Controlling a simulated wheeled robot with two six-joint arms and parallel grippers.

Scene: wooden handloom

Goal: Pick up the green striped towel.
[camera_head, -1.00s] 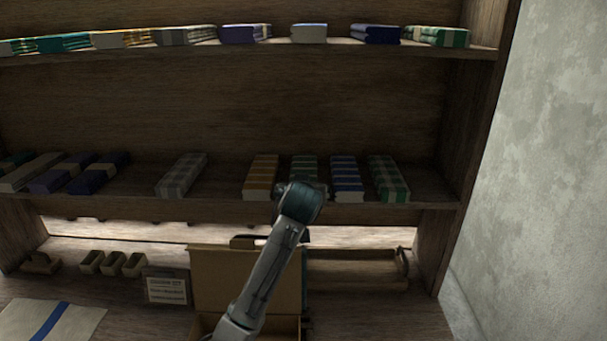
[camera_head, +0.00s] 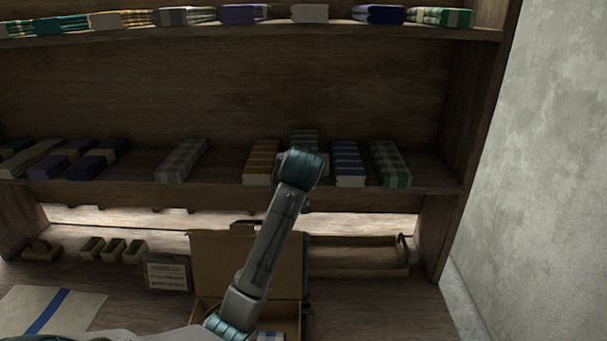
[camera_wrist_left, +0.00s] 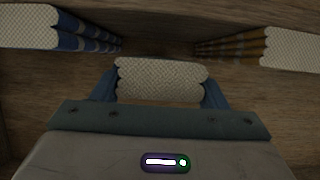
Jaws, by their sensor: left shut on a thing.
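The green striped towel (camera_head: 305,138) is on the middle shelf in the head view, mostly hidden behind my left arm. Its far end stands a little higher than its neighbours. In the left wrist view its pale folded end (camera_wrist_left: 160,80) sits between the blue fingers of my left gripper (camera_wrist_left: 160,88), which is shut on it. My left gripper's fingers are hidden behind my arm in the head view. My right gripper is not in view.
An orange striped towel (camera_head: 261,162) and a blue striped towel (camera_head: 347,163) lie close on either side. A green checked towel (camera_head: 390,163) lies further right. The upper shelf (camera_head: 250,33) holds several folded towels. An open box (camera_head: 215,265) stands below.

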